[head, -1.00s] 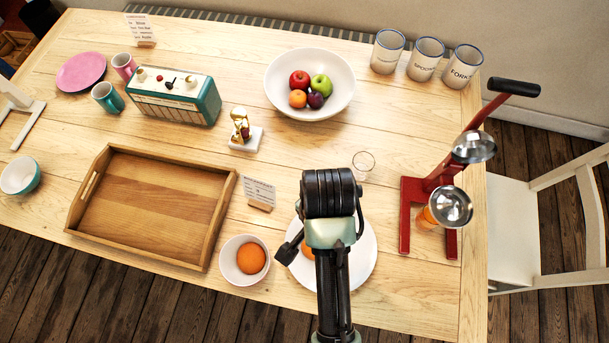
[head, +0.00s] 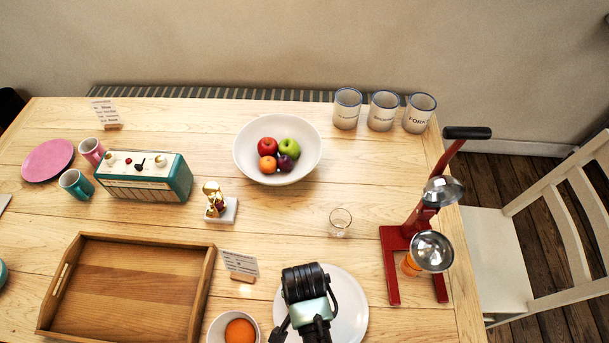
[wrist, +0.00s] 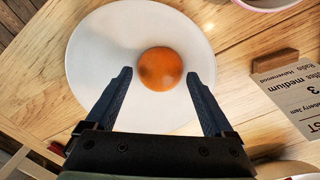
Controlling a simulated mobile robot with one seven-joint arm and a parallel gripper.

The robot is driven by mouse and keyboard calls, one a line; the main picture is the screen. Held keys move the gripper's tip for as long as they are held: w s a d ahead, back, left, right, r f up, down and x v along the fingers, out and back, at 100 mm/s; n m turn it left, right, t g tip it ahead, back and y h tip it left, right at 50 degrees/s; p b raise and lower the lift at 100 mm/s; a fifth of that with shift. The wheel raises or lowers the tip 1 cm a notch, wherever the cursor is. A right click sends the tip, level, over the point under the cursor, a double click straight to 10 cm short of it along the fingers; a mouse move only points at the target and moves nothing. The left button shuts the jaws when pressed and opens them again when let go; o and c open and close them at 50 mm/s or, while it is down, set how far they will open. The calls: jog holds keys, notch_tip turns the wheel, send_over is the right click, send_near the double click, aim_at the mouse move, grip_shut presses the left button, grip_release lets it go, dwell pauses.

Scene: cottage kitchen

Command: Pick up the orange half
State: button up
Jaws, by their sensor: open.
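The orange half (wrist: 160,68) lies on a white plate (wrist: 100,45) in the wrist view. It shows as a round orange shape, right of the plate's middle. My gripper (wrist: 158,77) is open and empty, with one finger on either side of the orange half in the picture. I cannot tell how far above it the fingertips are. In the head view my arm's end is over the plate (head: 350,310) and hides the orange half.
A white bowl (head: 215,327) with an orange (head: 240,331) stands left of the plate. A red juicer (head: 393,270) stands right, a small glass (head: 340,222) behind. The fruit bowl (head: 245,160) is farther back.

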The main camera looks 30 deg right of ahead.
jog(key=shift+f, duration=0.8)
jog(key=shift+c, duration=0.3)
jog(key=c, duration=0.4)
jog(key=shift+r, duration=0.1)
